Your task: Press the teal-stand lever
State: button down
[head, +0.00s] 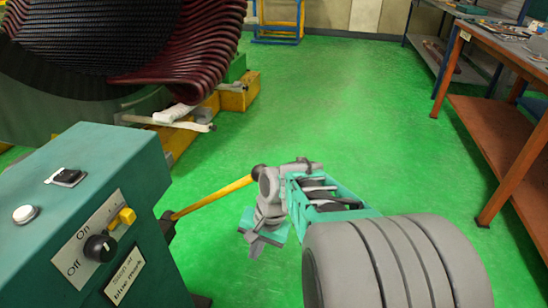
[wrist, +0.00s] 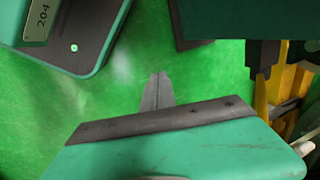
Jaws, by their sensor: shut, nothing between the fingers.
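The teal stand (head: 75,170) fills the left of the head view. Its lever (head: 212,196) is a yellow rod with a black ball at its end (head: 259,172). The rod slopes up to the right from a dark pivot on the stand's side. My gripper (head: 255,246) points down to the right of the stand, with my wrist beside the ball end. Whether they touch cannot be told. In the wrist view my gripper (wrist: 158,80) is shut and empty over green floor. A yellow part at that view's right edge cannot be named surely.
The stand carries an On/Off knob (head: 100,247), a yellow switch (head: 123,218) and buttons. A large stator with dark red windings (head: 190,45) stands behind it on yellow blocks (head: 238,96). A workbench (head: 510,125) stands at right. Green floor between them is clear.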

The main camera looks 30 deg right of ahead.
jog(key=s+d+r+m+t+y+p, duration=0.2)
jog(key=d+r+m+t+y+p, duration=0.2)
jog(key=d+r+m+p, duration=1.3)
jog(key=m+t+p, duration=0.1)
jog(key=m+t, duration=0.1)
jog(key=m, duration=0.1)
jog(key=shift+s+d+r, duration=0.2)
jog(key=shift+d, duration=0.2)
jog(key=w+a+f+b, duration=0.2)
jog(key=w+a+f, duration=0.1)
jog(key=w+a, duration=0.4)
jog(key=shift+w+f, duration=0.25)
jog(key=shift+w, duration=0.6)
